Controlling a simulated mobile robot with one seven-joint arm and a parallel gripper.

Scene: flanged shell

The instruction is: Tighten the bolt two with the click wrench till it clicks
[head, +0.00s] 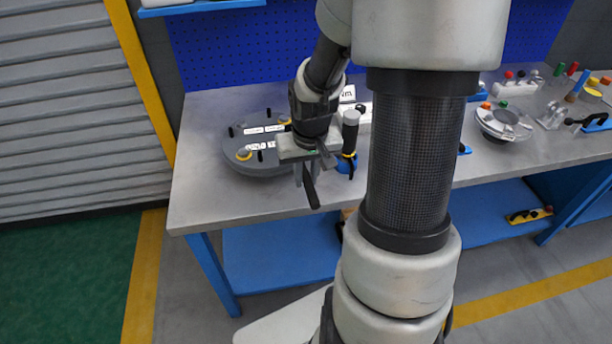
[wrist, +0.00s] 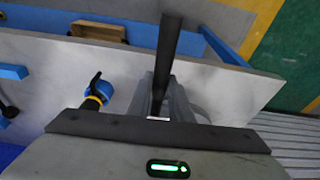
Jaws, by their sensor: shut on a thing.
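My gripper (head: 304,178) is shut on a dark bar-like tool, which I take to be the click wrench (head: 312,193). It is above the table at the right front of the grey round flanged shell (head: 262,171). In the wrist view the wrench (wrist: 170,45) runs from between the fingers of my gripper (wrist: 160,105) toward the top edge. The shell's top carries white labels, black pegs and bolts with yellow rings, such as a bolt (head: 243,155) at the left. The labels are too small to read, so I cannot tell which is bolt two. My arm hides the shell's right part.
A blue holder (head: 346,163) with a black-handled, yellow-ringed tool (head: 350,135) stands close right of my gripper. The holder also shows in the wrist view (wrist: 100,91). A round metal part (head: 502,124) and small tools lie farther right. The table's front left (head: 205,205) is clear.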

